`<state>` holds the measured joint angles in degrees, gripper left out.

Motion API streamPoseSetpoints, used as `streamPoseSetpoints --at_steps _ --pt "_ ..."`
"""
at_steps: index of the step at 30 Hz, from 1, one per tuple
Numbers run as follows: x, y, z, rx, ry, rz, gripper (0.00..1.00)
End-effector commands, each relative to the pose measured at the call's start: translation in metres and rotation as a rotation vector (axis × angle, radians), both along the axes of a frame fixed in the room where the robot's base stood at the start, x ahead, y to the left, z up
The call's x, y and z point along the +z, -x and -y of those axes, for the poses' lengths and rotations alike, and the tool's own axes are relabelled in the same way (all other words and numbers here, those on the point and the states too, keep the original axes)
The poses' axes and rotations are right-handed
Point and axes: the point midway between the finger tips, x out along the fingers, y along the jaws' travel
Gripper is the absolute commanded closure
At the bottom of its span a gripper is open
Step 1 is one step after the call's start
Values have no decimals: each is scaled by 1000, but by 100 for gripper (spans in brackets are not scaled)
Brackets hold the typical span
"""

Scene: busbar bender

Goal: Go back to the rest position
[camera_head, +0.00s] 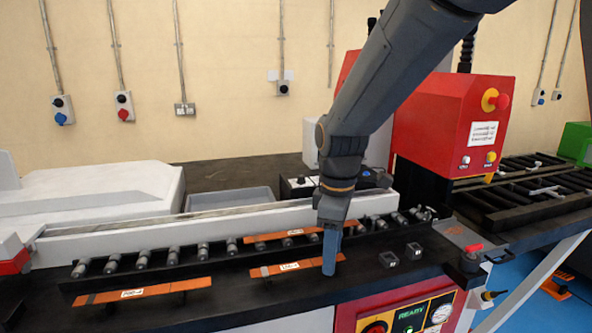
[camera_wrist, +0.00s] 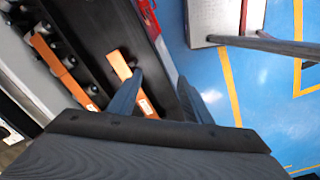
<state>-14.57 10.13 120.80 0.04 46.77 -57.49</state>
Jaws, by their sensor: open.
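My gripper (camera_head: 331,253) points down over the dark bench, at the right end of the middle orange busbar (camera_head: 292,267), which carries a white label. In the wrist view my gripper (camera_wrist: 163,88) has its two blue-grey fingers apart with nothing between them. The left finger covers part of an orange busbar (camera_wrist: 122,68) in that view; I cannot tell whether they touch. Another labelled busbar (camera_head: 145,291) lies at the front left. A third orange busbar (camera_head: 285,235) lies behind, along the rollers, partly hidden by my gripper.
A roller track (camera_head: 173,255) runs along a white rail. Two small dark blocks (camera_head: 388,259) and a red-topped knob (camera_head: 472,250) stand to the right. The red bender machine (camera_head: 440,120) rises behind my arm. A control panel (camera_head: 408,318) is on the bench front. Blue floor (camera_wrist: 225,60) lies beyond the bench.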

Motion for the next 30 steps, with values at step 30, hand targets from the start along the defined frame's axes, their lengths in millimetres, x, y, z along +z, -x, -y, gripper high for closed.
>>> streamPoseSetpoints --at_steps 30 --pt "-86 111 117 -1257 -96 67 55"
